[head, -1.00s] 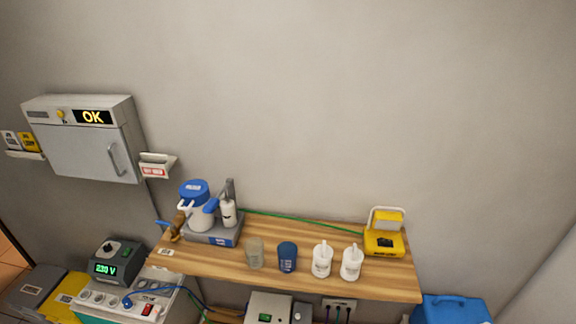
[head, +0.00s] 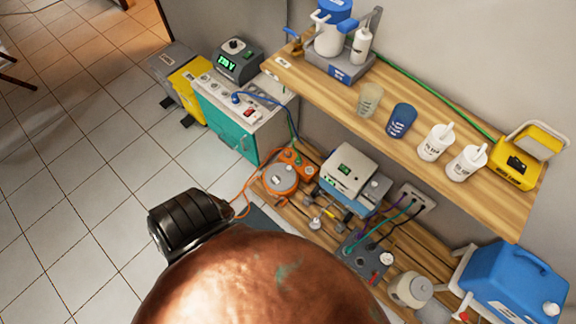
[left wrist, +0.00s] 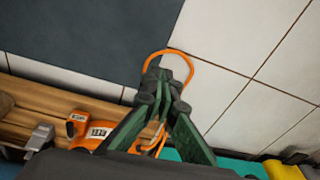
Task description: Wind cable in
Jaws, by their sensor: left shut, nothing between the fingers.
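An orange cable reel (head: 280,178) with a grey round face sits on the lower wooden shelf in the head view. Its orange cable (head: 238,207) hangs off the shelf's left side, partly hidden behind a black part of my arm. In the left wrist view, my left gripper (left wrist: 160,88) is shut, its dark green fingers meeting at the tips. The orange cable (left wrist: 182,55) loops around beyond the fingertips and shows again below, between the finger bases. An orange labelled part (left wrist: 88,130) lies at lower left. My right gripper is in neither view.
A grey device (head: 348,170), a socket plate (head: 416,198) with cables and a blue case (head: 510,282) stand right of the reel. The upper shelf (head: 330,92) overhangs behind, holding cups and bottles. Tiled floor (head: 90,190) at left is clear. A copper-coloured rounded shape hides the bottom centre.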

